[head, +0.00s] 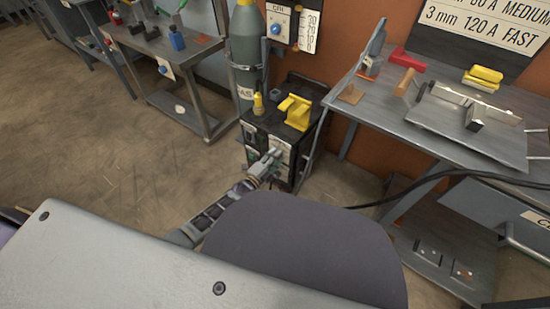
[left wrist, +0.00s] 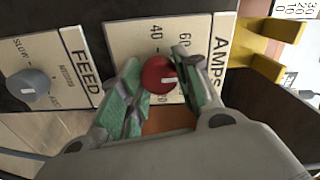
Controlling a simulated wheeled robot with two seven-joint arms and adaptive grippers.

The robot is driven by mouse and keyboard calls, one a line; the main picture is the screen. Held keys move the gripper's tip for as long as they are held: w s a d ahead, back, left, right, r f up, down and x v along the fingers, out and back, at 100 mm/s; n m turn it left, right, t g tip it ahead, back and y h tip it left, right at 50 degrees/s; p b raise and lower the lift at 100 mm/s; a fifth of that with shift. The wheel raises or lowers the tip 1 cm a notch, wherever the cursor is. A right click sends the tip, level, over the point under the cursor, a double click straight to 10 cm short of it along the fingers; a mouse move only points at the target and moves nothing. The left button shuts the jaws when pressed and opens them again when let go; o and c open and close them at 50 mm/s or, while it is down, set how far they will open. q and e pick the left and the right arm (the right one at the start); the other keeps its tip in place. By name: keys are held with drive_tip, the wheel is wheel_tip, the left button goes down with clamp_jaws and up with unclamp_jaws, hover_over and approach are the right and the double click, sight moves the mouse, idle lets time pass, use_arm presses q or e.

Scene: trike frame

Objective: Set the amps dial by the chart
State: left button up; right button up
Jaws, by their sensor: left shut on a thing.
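The black welding machine (head: 285,125) stands on the floor against the orange wall. My left gripper (head: 272,158) is at its front panel. In the left wrist view, the red amps dial (left wrist: 158,74) sits between the two green fingers of the left gripper, which is shut on it. The dial carries a short white mark. Its AMPS plate (left wrist: 122,38) shows 40 and 60; the fingers cover other parts of it. The chart (head: 482,28) at the upper right is cut off; it reads 3 mm 120 A FAST, with a MEDIUM row above. My right gripper is out of view.
A grey FEED dial (left wrist: 28,85) sits beside the amps plate. A yellow item (head: 294,110) rests on top of the machine. A gas cylinder (head: 246,50) stands behind it. A metal workbench (head: 385,108) is at right and a cart (head: 165,48) at left. The floor at left is clear.

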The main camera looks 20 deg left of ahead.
use_arm(q)
drive_tip(key=shift+n, duration=0.3)
drive_tip(key=shift+a+n+p, duration=0.1)
drive_tip(key=shift+n+p, duration=1.2)
drive_tip(key=shift+n, duration=7.3)
drive_tip(key=o, duration=1)
drive_tip(key=shift+o, duration=0.2)
drive_tip(key=shift+s, duration=0.1)
